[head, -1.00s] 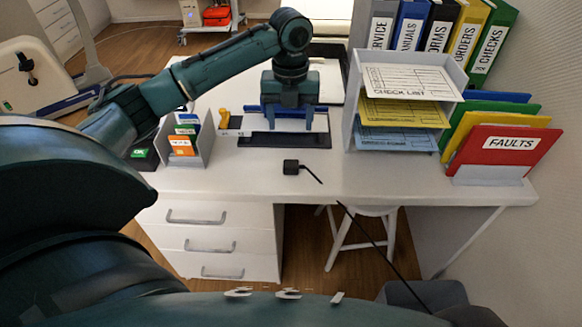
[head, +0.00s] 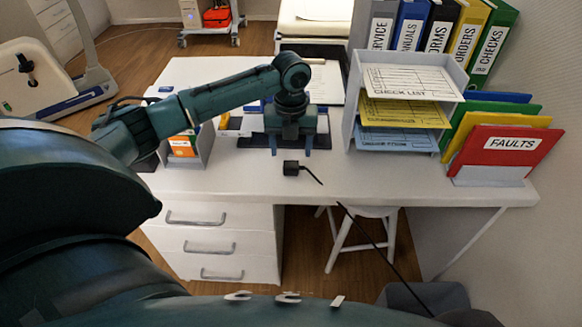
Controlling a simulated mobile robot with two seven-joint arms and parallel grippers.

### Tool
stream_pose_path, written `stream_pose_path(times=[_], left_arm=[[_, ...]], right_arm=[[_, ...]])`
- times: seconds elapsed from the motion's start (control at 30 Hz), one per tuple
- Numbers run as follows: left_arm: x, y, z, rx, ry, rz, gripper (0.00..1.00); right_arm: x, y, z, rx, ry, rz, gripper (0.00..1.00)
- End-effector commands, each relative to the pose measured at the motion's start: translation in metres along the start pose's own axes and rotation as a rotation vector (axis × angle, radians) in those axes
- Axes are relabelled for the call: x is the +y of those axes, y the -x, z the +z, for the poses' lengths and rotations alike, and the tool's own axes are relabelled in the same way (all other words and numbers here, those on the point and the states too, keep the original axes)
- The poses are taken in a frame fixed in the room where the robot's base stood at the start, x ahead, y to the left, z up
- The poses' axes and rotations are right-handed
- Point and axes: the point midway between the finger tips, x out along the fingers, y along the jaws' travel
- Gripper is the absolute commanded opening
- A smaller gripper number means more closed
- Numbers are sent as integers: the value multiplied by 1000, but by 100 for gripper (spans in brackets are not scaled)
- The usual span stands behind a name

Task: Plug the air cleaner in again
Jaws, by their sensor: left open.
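A small black block like a plug (head: 291,168) lies near the front edge of the white desk, with a short black lead running to the right. A black cord (head: 372,240) shows again below the desk edge and runs down to the right. My left gripper (head: 290,148) points down just behind the black block, its two fingers apart with nothing seen between them. It is over or in front of a dark flat tray (head: 247,142) and hides most of it. I cannot make out a socket or tell which thing is the air cleaner. My right gripper is not in view.
A small card holder (head: 188,146) is on the left, partly behind my arm. A white stool (head: 350,235) is under the desk. The front right desk strip is clear.

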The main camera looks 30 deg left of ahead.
Motion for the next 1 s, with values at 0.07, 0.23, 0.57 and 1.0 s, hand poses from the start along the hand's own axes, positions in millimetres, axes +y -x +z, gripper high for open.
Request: stream_pose_path(times=[0.07, 0.23, 0.57, 1.0], left_arm=[[0, -4, 0, 1, 0, 1, 62], [0, -30, -2, 3, 0, 3, 62], [0, -52, -1, -1, -1, 0, 62], [0, -52, -1, -1, 0, 0, 45]], right_arm=[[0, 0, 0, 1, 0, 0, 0], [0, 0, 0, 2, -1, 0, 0], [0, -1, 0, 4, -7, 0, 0], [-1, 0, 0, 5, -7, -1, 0]])
